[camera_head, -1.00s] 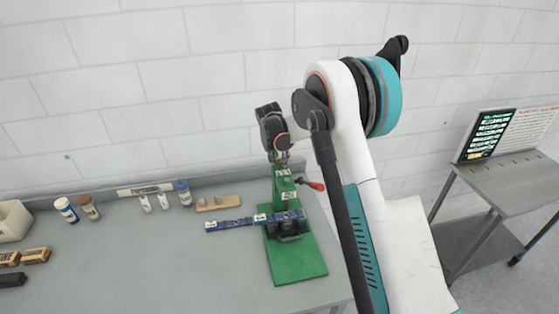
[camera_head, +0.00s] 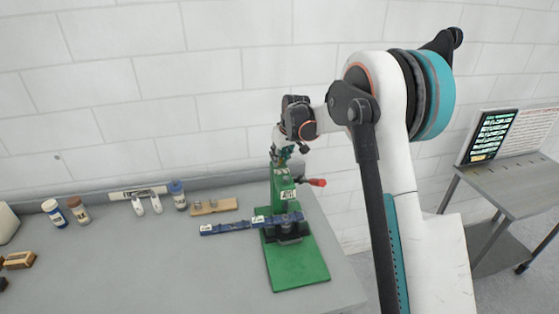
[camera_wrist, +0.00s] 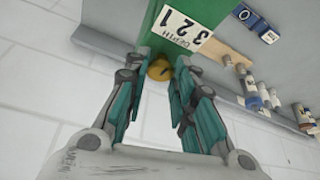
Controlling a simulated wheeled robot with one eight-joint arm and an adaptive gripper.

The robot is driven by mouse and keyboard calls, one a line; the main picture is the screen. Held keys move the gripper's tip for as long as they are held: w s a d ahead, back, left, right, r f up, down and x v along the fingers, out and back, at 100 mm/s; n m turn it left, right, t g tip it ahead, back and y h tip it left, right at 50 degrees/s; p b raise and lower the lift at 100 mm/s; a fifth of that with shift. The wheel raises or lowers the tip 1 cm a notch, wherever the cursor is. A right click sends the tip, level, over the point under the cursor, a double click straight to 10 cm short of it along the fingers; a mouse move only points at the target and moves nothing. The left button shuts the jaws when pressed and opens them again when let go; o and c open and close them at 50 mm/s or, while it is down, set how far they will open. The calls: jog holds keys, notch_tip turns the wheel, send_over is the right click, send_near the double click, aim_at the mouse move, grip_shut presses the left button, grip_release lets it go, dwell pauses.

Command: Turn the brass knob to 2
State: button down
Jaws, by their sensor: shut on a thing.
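The brass knob (camera_wrist: 159,70) is at the top of the green press, between my gripper's fingers in the wrist view. My gripper (camera_wrist: 162,63) has teal-padded fingers on both sides of the knob and is shut on it. A small dark mark shows on the knob; where it points is hard to tell. In the head view my gripper (camera_head: 281,157) is at the top of the green press (camera_head: 284,195), and the knob is hidden.
A red-tipped lever (camera_head: 317,182) sticks out right from the press. A blue bar (camera_head: 250,223) crosses the press low down. Small bottles (camera_head: 177,194) and a wooden block (camera_head: 213,206) stand on the grey bench (camera_head: 150,270). A metal cart (camera_head: 510,190) is at the right.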

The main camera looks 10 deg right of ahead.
jog(key=shift+n, duration=0.6)
jog(key=shift+y+b, duration=0.3)
jog(key=c, duration=1.3)
grip_release()
jog(key=shift+c, duration=0.2)
jog(key=v, duration=1.2)
jog(key=shift+w, duration=0.15)
